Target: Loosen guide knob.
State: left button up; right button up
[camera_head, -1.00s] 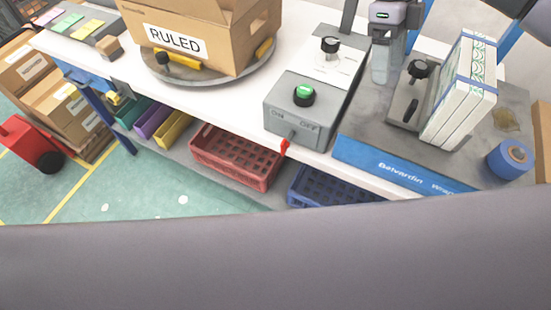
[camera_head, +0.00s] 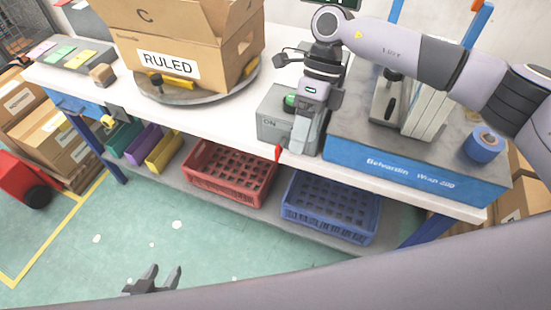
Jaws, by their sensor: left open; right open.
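A black knob (camera_head: 393,75), which looks like the guide knob, stands on a guide plate on the grey-topped machine, beside an upright white stack (camera_head: 428,108). My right arm passes over and partly hides this area. My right gripper (camera_head: 299,140) points down in front of the grey control box, to the left of the knob and apart from it. It is open, with no object seen in it. My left gripper (camera_head: 156,276) is open and empty, low at the bottom left over the floor.
The grey control box (camera_head: 268,120) has a green button (camera_head: 290,101) and a red lever (camera_head: 278,152). A RULED carton (camera_head: 180,45) sits on a turntable. Red (camera_head: 230,178) and blue (camera_head: 330,208) crates lie below. A blue tape roll (camera_head: 484,146) stands at right.

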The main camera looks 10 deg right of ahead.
pick_arm(q)
jog(key=shift+s+a, duration=0.2)
jog(key=shift+s, duration=0.15)
pick_arm(e)
jog(key=s+a+f+y, duration=0.1)
jog(key=s+a+y, duration=0.1)
jog(key=a, duration=0.4)
jog(key=shift+s+f+g+y, duration=0.2)
jog(key=shift+s+g+y, duration=0.2)
jog(key=shift+s, duration=0.25)
